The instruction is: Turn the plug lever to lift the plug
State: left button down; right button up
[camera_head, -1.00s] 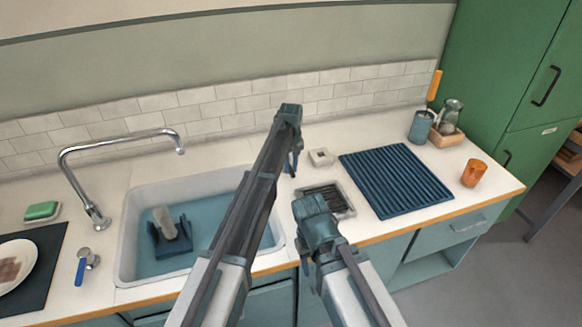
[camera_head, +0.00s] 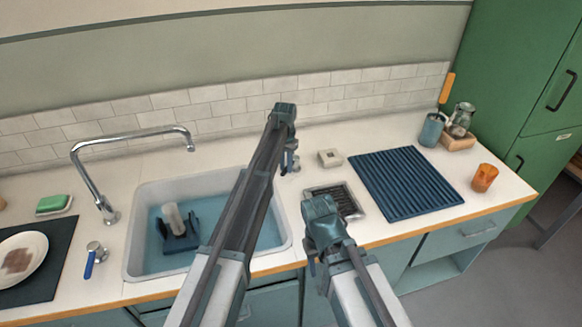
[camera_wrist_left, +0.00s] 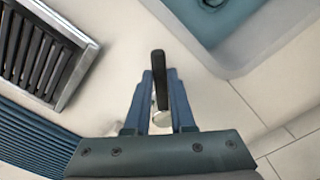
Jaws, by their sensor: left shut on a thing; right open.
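The plug lever is a thin dark handle (camera_wrist_left: 161,78) on a round metal base, standing on the counter between the sink and the metal grate. My left gripper (camera_wrist_left: 160,95) is shut around this handle, with a blue finger on each side. In the head view my left gripper (camera_head: 291,155) points down at the counter behind the sink's right end, and its arm hides part of the sink. The sink (camera_head: 140,205) holds bluish water; I cannot see the plug. My right gripper (camera_head: 310,266) is open and empty near the counter's front edge, right of the sink.
A blue holder (camera_head: 180,240) with a pale cylinder stands in the sink under the tap (camera_head: 105,208). A grate (camera_head: 345,203), ribbed blue mat (camera_head: 405,182), small pale block (camera_head: 330,158) and orange cup (camera_head: 485,178) are at right.

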pick_arm(q)
jog(key=a+m, duration=0.1)
jog(key=w+a+m, duration=0.1)
jog(key=m, duration=0.1)
jog(key=shift+w+m, duration=0.2)
jog(key=shift+m, duration=0.1)
jog(key=shift+w+a+m, duration=0.35)
jog(key=shift+w+m, duration=0.1)
jog(key=shift+m, duration=0.4)
jog(key=shift+w+a+m, duration=0.3)
jog(key=shift+w+m, duration=0.1)
jog(key=shift+m, duration=0.45)
jog(key=c, duration=0.8)
grip_release()
jog(key=shift+o, duration=0.2)
jog(key=shift+r, duration=0.15)
notch_tip(320, 180, up, 14)
jog(key=p, duration=1.4)
jog(key=shift+f, duration=0.2)
